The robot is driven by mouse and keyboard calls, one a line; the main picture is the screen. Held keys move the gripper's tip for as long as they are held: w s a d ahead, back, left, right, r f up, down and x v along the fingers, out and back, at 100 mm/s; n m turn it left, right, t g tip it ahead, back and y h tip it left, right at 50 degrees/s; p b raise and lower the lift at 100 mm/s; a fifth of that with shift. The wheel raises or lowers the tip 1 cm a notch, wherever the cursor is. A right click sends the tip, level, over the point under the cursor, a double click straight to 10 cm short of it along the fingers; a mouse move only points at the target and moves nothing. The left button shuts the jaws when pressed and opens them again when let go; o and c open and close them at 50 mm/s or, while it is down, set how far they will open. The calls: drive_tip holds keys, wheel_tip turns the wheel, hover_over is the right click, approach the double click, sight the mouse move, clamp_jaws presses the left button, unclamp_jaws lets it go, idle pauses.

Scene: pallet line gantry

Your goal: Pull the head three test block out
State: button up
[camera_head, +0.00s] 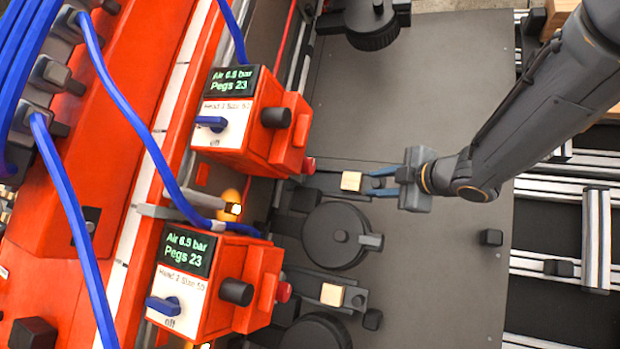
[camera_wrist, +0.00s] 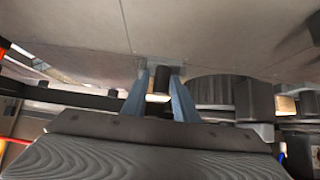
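A small pale wooden block (camera_head: 351,181) sits in a dark holder beside the upper orange head unit (camera_head: 252,120). That unit's label starts with "Head", but I cannot read its number surely. My gripper (camera_head: 369,181) reaches in from the right, its two blue fingers apart, with tips close to the block's right side. In the wrist view, my gripper (camera_wrist: 160,84) shows its fingers to either side of a pale block (camera_wrist: 158,98) and a dark piece. I cannot tell whether they touch it. A second wooden block (camera_head: 332,294) sits lower, beside the lower orange unit (camera_head: 217,284).
A round black disc (camera_head: 334,236) lies between the two blocks. Blue hoses (camera_head: 139,130) run over the orange machine at left. The grey plate (camera_head: 440,270) right of the blocks is mostly clear, with a small black knob (camera_head: 491,237). Rails (camera_head: 597,240) stand further right.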

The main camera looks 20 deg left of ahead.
drive_tip(key=shift+d+f, duration=0.2)
drive_tip(key=shift+f, duration=0.35)
drive_tip(key=shift+s+d+r+p, duration=0.5)
drive_tip(key=shift+d, duration=0.3)
drive_tip(key=shift+p+v, duration=0.55)
drive_tip(key=shift+v, duration=0.65)
drive_tip(key=shift+a+r+p+v, duration=0.1)
drive_tip(key=shift+p+v, duration=0.35)
drive_tip(key=shift+v, duration=0.65)
drive_tip(key=shift+a+r+p+v, duration=0.1)
drive_tip(key=shift+p+v, duration=0.35)
drive_tip(key=shift+v, duration=0.6)
drive_tip(key=shift+s, duration=0.1)
drive_tip(key=s+a+p+v, duration=0.1)
drive_tip(key=p+v, duration=0.1)
drive_tip(key=v, duration=0.7)
drive_tip(key=shift+s+r, duration=0.35)
drive_tip(key=shift+r, duration=0.15)
